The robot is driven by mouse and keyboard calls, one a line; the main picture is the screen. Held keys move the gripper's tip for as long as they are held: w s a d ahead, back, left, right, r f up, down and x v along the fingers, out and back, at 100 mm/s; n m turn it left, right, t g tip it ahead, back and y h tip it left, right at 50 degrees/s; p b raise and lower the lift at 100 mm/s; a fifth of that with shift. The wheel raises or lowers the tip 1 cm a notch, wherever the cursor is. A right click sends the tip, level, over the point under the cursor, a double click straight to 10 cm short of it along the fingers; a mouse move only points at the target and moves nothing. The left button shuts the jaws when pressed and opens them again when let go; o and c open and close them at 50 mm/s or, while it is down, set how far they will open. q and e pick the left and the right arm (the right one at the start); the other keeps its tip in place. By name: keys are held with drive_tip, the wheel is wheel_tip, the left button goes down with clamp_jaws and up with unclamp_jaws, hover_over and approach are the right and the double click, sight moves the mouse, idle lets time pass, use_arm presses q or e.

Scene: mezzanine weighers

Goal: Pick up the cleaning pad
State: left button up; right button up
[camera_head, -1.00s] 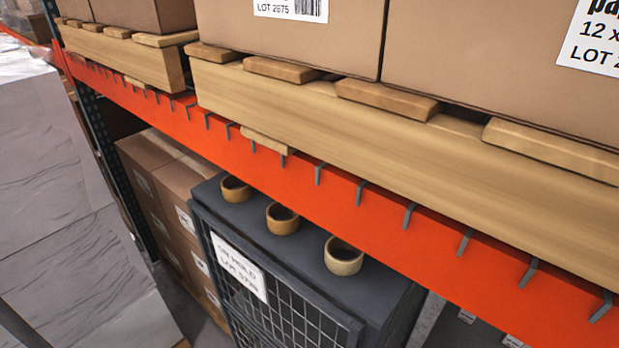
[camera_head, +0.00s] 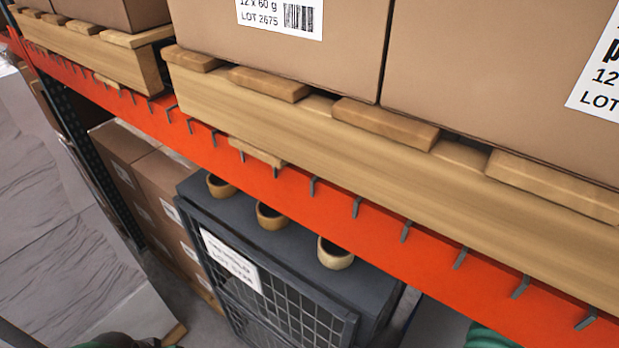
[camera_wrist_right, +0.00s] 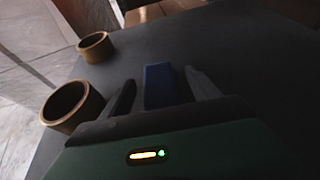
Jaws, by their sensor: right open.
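A blue block, which looks like the cleaning pad (camera_wrist_right: 160,88), lies on the dark grey surface in the right wrist view. My right gripper (camera_wrist_right: 157,80) is open, with one dark finger on each side of the pad's near part. I cannot tell whether the fingers touch it. The pad does not show in the head view. A green piece of my left arm shows at the bottom left edge of the head view, but the left fingers do not show. Another green piece of mine is at the bottom right edge.
Tan rings (camera_head: 271,217) stand in a row on the dark grey top of a mesh cage (camera_head: 340,277); two rings (camera_wrist_right: 72,106) are left of my right gripper. An orange rack beam (camera_head: 330,205) runs above and in front of the cage, carrying pallets with cartons (camera_head: 480,70).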

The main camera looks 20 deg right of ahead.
drive_tip(key=shift+x, duration=1.15)
drive_tip(key=shift+s+r, duration=0.15)
drive_tip(key=shift+s, duration=0.1)
drive_tip(key=shift+c, duration=0.5)
drive_tip(key=shift+w+d, duration=0.1)
drive_tip(key=shift+d, duration=0.15)
drive_tip(key=c, duration=0.7)
drive_tip(key=shift+a, duration=0.25)
drive_tip(key=c, duration=0.7)
